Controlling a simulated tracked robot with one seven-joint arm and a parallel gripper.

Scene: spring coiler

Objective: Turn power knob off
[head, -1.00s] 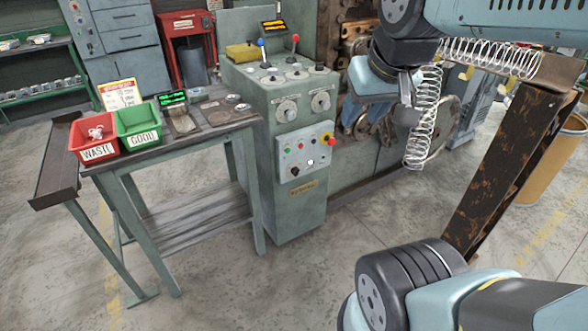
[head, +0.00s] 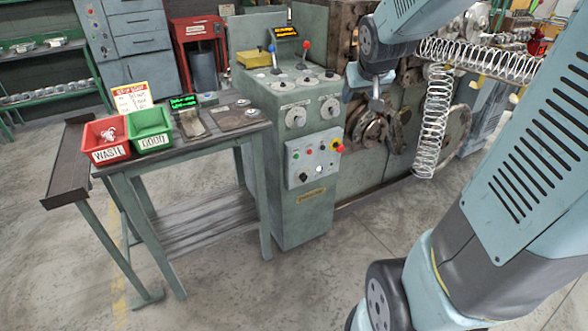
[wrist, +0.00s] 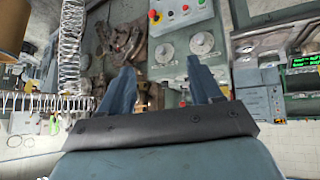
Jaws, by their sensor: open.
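The grey switch panel (head: 314,160) is on the front of the green control cabinet. It has a black knob (head: 303,177) at its lower left, small coloured buttons and a red emergency button (head: 338,149). Lettering is too small to read, so I cannot tell surely which knob is the power knob. The wrist view is upside down and shows the panel (wrist: 178,13) at the top, beyond the fingers. My gripper (wrist: 160,86) is open and empty, its two blue fingers apart. In the head view it is beside the cabinet's upper right, clear of the panel.
Two round dials (head: 296,117) are above the panel, with levers on the cabinet top. A hanging coil spring (head: 434,122) and a horizontal spring (head: 478,61) are right of my gripper. A table with a red bin (head: 106,138) and green bin (head: 150,127) stands left.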

